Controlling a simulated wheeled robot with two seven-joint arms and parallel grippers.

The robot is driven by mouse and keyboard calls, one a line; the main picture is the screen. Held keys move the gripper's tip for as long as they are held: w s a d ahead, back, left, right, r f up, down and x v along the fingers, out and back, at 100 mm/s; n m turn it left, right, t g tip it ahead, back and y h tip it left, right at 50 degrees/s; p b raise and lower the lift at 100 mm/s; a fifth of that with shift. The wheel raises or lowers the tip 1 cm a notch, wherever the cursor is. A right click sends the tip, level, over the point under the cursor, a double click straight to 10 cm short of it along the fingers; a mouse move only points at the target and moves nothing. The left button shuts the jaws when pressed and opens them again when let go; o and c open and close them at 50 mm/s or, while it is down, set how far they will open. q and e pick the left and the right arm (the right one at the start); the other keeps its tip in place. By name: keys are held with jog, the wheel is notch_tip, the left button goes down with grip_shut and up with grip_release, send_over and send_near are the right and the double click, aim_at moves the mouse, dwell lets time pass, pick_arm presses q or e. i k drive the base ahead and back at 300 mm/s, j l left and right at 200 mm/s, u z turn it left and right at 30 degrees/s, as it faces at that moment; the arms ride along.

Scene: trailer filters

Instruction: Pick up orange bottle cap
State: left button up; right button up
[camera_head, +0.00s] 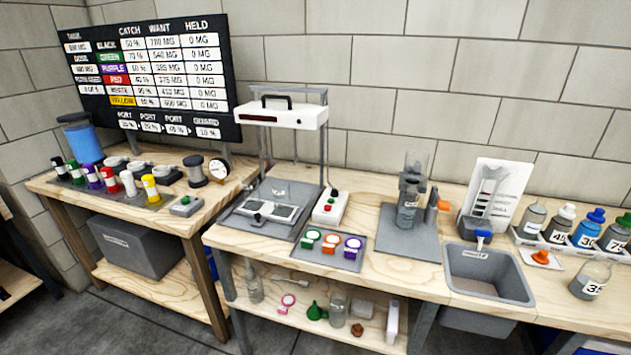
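A small orange bottle cap (541,257) lies on a flat white pad (535,264) on the right-hand bench, between the grey sink and an open clear bottle. That clear bottle (590,280) is labelled 35, has no cap on it and stands near the bench's right front. Neither of my grippers shows in the head view, so their state is hidden.
A white rack (522,238) of capped bottles stands behind the cap. The sink (487,275) with a blue-handled tap is to its left. A tray (329,251) holds green, orange and purple ringed discs. A grey stand (410,230) stands mid-bench.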

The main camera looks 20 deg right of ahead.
aim_at(542, 258)
jog(key=z, duration=2.4)
